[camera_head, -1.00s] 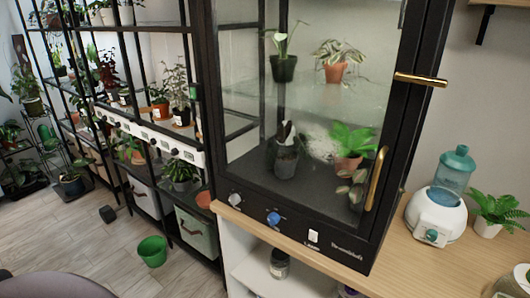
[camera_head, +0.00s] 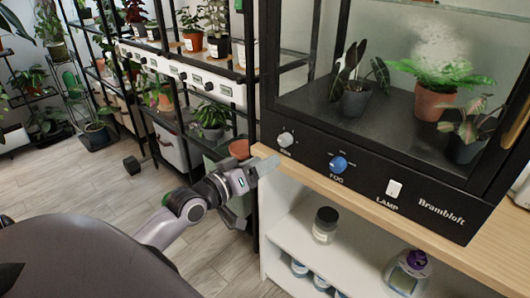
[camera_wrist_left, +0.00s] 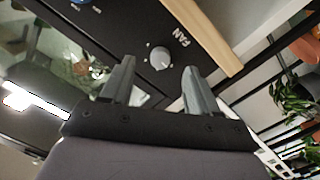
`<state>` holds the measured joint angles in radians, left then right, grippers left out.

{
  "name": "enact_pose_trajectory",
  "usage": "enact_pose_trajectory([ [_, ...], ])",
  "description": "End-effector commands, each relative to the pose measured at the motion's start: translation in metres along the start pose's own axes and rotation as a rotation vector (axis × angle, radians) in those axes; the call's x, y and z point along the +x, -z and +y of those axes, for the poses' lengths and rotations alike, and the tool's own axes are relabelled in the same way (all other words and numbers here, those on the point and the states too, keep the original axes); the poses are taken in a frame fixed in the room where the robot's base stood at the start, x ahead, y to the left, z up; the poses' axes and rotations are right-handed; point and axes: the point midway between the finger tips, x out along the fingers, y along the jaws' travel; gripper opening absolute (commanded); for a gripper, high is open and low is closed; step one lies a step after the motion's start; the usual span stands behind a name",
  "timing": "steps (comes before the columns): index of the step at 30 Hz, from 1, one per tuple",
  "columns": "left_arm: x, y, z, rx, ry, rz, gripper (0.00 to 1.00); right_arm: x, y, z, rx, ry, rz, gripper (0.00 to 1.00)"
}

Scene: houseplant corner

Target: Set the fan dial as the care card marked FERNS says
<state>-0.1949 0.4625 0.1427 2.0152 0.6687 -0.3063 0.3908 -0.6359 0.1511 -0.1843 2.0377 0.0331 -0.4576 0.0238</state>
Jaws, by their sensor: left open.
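The fan dial (camera_head: 286,139) is a pale grey knob at the left end of the black front panel of the glass cabinet, with a FAN label under it. In the left wrist view the fan dial (camera_wrist_left: 160,59) shows ahead, between the fingertips in the picture, beside the white word FAN. Its pointer setting is too small to read. My left gripper (camera_head: 250,188) is open and empty, just below and left of the dial; its fingers (camera_wrist_left: 158,73) look apart from the dial. I see no care card marked FERNS that I can read. My right gripper is out of view.
The blue fog dial (camera_head: 338,164) and white lamp switch (camera_head: 394,188) are farther right on the panel. A wooden counter edge (camera_head: 330,184) runs just under the panel. A jar (camera_head: 325,225) stands on the white shelf below. A black plant rack is at left.

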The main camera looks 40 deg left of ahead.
Motion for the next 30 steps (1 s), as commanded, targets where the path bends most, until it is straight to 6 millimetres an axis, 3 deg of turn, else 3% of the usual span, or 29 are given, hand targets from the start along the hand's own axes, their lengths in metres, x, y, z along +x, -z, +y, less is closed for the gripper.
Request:
enact_pose_trajectory([
  [8, 0.009, 0.014, 0.0, -0.036, -0.023, 0.036, 0.6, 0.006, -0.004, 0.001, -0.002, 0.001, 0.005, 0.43],
  [22, 0.06, 0.015, 0.0, -0.034, -0.022, 0.034, 0.6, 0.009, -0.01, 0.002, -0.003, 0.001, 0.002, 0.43],
  [30, 0.074, 0.015, 0.001, -0.032, -0.021, 0.033, 0.6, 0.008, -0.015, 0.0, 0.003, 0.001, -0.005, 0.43],
])
